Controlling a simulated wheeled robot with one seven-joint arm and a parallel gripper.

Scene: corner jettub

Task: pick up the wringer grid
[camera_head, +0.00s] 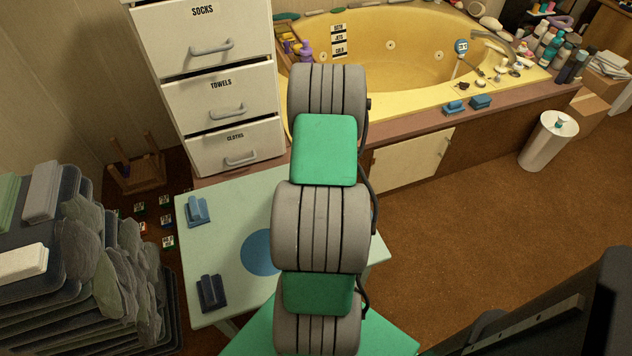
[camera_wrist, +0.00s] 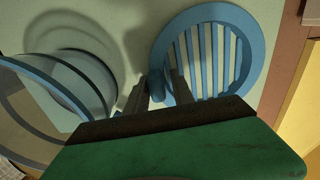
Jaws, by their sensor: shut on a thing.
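The wringer grid (camera_wrist: 200,52) is a round blue frame with several parallel slats, at the upper right of the wrist view. My gripper (camera_wrist: 157,82) is shut on a small blue lug at the left of the grid's rim, with one dark finger on each side. I cannot tell whether the grid is clear of the surface below it. In the head view my arm hides the gripper and the grid.
A blue-rimmed round vessel (camera_wrist: 80,75) stands left of my fingers. Drawers (camera_head: 220,100) and a yellow tub (camera_head: 410,75) stand behind. Brown floor lies open at right.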

